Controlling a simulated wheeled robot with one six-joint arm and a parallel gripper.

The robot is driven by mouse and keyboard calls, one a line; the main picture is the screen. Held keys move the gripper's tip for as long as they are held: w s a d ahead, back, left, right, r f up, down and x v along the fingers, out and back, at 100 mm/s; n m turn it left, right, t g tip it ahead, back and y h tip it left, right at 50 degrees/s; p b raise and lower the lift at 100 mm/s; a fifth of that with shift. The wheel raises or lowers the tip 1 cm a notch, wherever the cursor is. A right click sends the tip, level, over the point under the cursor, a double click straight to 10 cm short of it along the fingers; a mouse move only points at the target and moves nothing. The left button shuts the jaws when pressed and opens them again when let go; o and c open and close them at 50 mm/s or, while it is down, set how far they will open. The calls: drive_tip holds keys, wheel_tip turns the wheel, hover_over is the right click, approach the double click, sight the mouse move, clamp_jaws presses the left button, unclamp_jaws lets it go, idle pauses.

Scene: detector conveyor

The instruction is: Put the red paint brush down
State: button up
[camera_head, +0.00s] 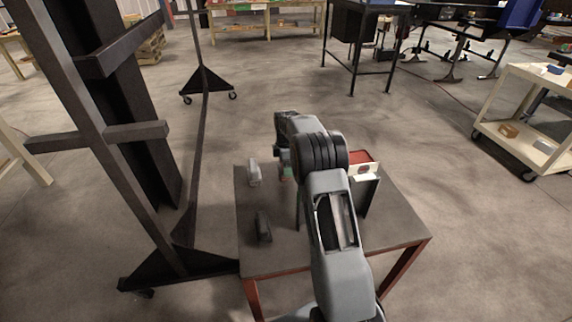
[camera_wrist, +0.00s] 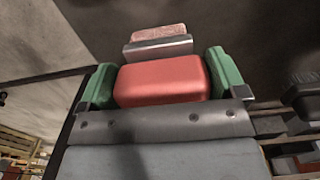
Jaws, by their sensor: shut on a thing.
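The red paint brush (camera_wrist: 162,82) is between the two green finger pads of my gripper (camera_wrist: 160,76) in the wrist view. Its red handle touches both pads, and its metal band and pinkish bristle end point away from my wrist. My gripper is shut on it. In the head view my arm covers most of my gripper; only a small bit of green and red (camera_head: 286,168) shows past it, over the far part of the dark table (camera_head: 285,258). I cannot tell whether the brush touches the tabletop.
A light grey object (camera_head: 254,174) and a dark object (camera_head: 264,227) stand on the table's left side. A red-topped holder with a white front (camera_head: 367,168) stands at the right. Bare tabletop shows at the front and right. A dark metal frame (camera_head: 105,150) rises close on the left.

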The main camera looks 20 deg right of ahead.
drive_tip(key=shift+s+f, duration=0.1)
drive_tip(key=shift+f, duration=0.3)
drive_tip(key=shift+c, duration=0.3)
drive_tip(key=o, duration=0.6)
drive_tip(key=shift+f, duration=0.1)
